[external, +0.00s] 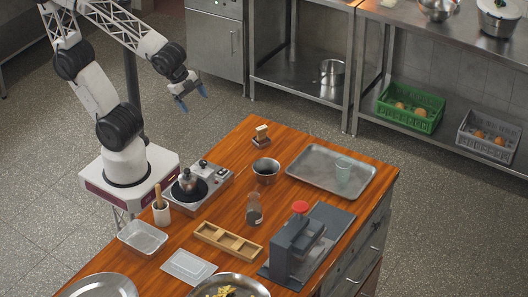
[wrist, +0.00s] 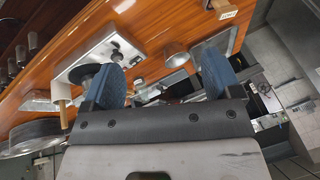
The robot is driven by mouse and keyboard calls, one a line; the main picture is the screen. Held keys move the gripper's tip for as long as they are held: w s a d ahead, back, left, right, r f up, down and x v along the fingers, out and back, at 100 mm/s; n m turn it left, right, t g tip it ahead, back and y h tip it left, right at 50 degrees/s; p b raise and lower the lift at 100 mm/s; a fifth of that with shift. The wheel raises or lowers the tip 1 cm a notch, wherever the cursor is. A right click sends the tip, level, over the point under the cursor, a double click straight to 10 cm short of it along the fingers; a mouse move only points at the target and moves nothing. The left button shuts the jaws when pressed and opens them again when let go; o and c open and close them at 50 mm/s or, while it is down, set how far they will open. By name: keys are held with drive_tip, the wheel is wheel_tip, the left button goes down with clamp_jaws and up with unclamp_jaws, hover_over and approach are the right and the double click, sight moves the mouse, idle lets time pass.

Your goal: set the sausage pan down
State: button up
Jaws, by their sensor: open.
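My gripper (external: 190,97) is open and empty, raised at the upper left, away from the table. Its two blue fingers stand apart in the wrist view (wrist: 163,82). A small dark pan-like disc (external: 178,194) lies on the grey cooker (external: 213,178), with a small metal item (external: 188,181) on it. A wide pan (external: 256,287) with yellow pieces is cut off at the bottom edge. I cannot tell which of these is the sausage pan, and I see no clear sausages. The cooker also shows in the wrist view (wrist: 130,28).
Bare wood shows around the bowl.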

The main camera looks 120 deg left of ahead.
drive_tip(key=s+d+n+g+h, duration=0.2)
drive_tip(key=s+d+n, duration=0.1)
drive_tip(key=s+d, duration=0.2)
drive_tip(key=shift+d, duration=0.35)
idle(1.0)
